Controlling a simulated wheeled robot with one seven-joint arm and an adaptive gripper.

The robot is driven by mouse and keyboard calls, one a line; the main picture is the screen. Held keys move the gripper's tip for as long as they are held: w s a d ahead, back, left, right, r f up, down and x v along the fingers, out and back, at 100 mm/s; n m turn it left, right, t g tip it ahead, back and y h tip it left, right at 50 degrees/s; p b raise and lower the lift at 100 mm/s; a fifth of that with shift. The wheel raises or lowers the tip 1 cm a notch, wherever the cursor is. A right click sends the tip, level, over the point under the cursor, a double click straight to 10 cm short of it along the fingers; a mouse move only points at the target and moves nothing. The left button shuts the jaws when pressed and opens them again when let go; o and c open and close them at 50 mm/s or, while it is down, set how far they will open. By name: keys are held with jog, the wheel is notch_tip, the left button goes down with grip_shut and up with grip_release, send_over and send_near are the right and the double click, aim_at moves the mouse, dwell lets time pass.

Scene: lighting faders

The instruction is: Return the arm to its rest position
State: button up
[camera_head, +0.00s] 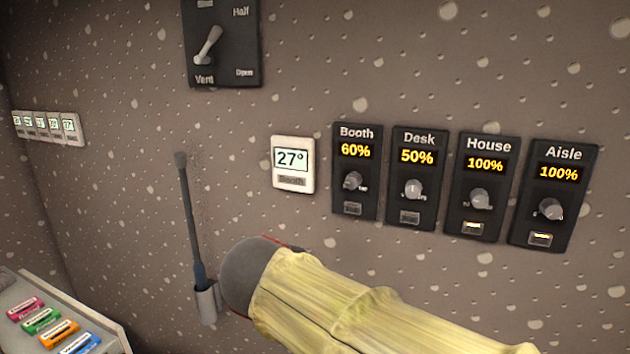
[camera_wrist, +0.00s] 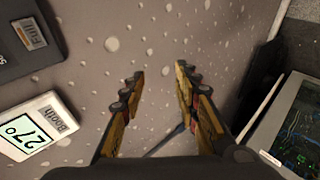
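My arm (camera_head: 370,308), in a yellow sleeve with a dark grey rounded end, reaches in from the lower right of the head view, below the fader panels. My gripper is not visible in that view. In the wrist view my gripper (camera_wrist: 159,73) is open, with its two yellow and dark fingers apart and nothing held between the tips. The speckled wall shows behind them. Part of a thin dark rod (camera_wrist: 165,140) shows low between the fingers; I cannot tell whether it touches them.
Four-fader row: Booth (camera_head: 357,171) 60%, Desk (camera_head: 415,178) 50%, House (camera_head: 482,186) 100%, Aisle (camera_head: 552,196) 100%. A 27° thermostat (camera_head: 293,164), lever panel (camera_head: 222,43) and upright rod (camera_head: 188,215) in a holder are nearby. A tray-like surface (camera_head: 105,325) is lower left.

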jog(key=s+d+f+m+g+y, duration=0.1)
jog(key=s+d+f+m+g, duration=0.2)
jog(key=s+d+f+m, duration=0.6)
jog(key=s+d+f+m+g+y, duration=0.1)
jog(key=s+d+f+m+g, duration=0.15)
jog(key=s+d+f, duration=0.75)
jog(key=s+d+r+m, duration=0.3)
jog(key=r, duration=0.1)
jog(key=shift+s+t+h, duration=0.4)
jog(key=shift+t, duration=0.05)
jog(key=shift+d, duration=0.1)
